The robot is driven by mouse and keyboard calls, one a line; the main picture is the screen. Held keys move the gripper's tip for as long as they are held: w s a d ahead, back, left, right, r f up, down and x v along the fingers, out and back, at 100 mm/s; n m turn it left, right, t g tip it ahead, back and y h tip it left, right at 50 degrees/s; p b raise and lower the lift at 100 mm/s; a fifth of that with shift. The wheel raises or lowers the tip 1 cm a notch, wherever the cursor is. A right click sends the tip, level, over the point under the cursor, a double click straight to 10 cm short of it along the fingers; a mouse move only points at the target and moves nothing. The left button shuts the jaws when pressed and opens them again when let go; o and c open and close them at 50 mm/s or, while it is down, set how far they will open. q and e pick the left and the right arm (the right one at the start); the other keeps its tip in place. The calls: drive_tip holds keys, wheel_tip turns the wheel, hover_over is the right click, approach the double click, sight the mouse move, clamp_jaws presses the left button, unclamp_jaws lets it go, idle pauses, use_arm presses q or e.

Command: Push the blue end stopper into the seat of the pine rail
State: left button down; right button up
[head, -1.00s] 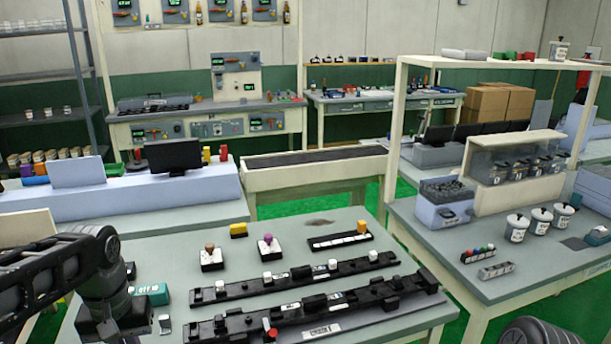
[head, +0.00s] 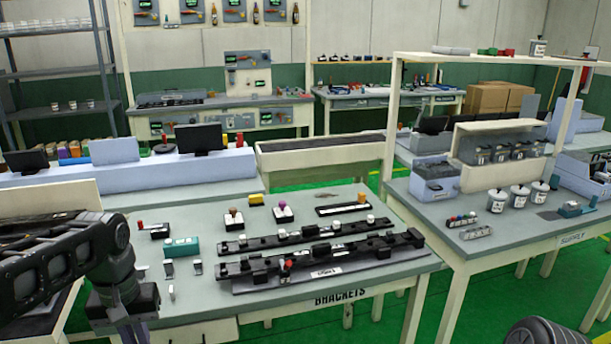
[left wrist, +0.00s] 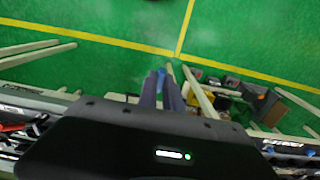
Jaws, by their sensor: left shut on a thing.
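My left gripper (head: 132,326) hangs over the near left side of the bench, its fingers running out of the bottom of the head view. In the left wrist view the dark fingers (left wrist: 160,84) are closed on a small blue piece, the blue end stopper (left wrist: 162,78), mostly hidden between them. Two dark rails lie on the bench to the right of the gripper, apart from it: a near rail (head: 370,252) with a white label and a far rail (head: 285,238). I cannot tell which is the pine rail or make out its seat. My right gripper is out of view.
A second bench (head: 470,245) stands at right.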

use_arm(q)
drive_tip(key=w+d+f+m, duration=0.3)
drive_tip(key=w+d+f, duration=0.6)
drive_tip(key=d, duration=0.4)
drive_tip(key=shift+f+m, duration=0.3)
drive_tip(key=shift+f, duration=0.45)
